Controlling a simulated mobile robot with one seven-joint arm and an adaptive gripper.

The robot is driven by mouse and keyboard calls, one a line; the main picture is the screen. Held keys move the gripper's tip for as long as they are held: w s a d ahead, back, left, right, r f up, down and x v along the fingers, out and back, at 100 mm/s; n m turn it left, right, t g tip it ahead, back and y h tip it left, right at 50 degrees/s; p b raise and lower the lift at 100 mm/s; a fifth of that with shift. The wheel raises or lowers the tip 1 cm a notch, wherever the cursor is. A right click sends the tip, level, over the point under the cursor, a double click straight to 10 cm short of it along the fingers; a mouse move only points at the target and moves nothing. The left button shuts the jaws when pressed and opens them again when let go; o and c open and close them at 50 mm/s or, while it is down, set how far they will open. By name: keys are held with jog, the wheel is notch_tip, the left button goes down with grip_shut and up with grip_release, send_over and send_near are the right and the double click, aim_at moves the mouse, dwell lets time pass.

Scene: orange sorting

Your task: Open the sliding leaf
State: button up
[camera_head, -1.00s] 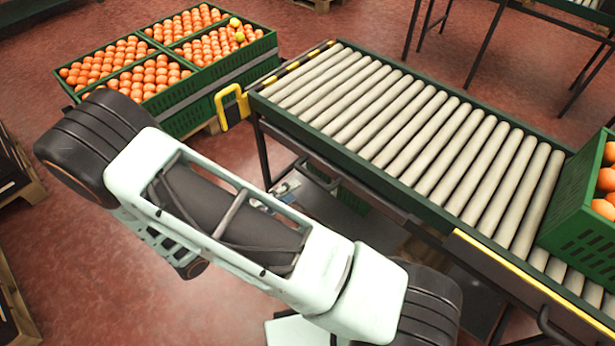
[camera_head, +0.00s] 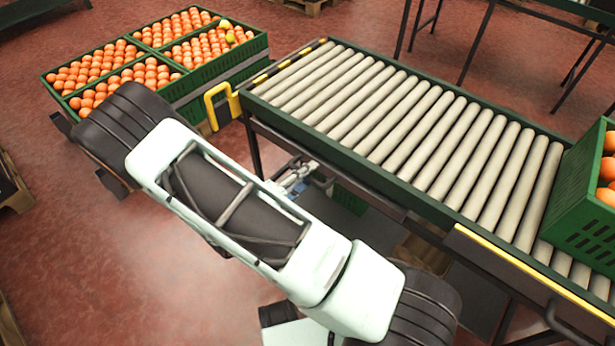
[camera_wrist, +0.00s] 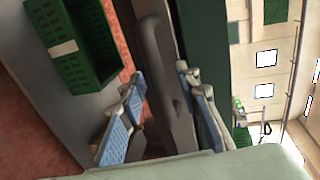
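A grey panel with a yellow top edge (camera_head: 530,271), which looks like the sliding leaf, is on the near side of the roller table at lower right. It carries a dark handle (camera_head: 552,318). My gripper (camera_head: 292,180) is far to the left of that handle, low by the table's near side and partly hidden by my arm. In the wrist view my gripper (camera_wrist: 160,105) is open, its blue-padded fingers apart. A dark curved bar handle (camera_wrist: 157,60) runs between the fingers. I cannot tell whether they touch it, or whether it belongs to the leaf.
The roller table (camera_head: 400,130) has a yellow bracket (camera_head: 220,106) at its left end. A green crate of oranges (camera_head: 585,215) stands on its right. Several orange-filled crates (camera_head: 195,100) stand at back left. A green crate (camera_wrist: 82,55) shows in the wrist view.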

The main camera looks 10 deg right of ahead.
jog(key=shift+c, duration=0.4)
grip_shut()
jog(key=shift+a, duration=0.1)
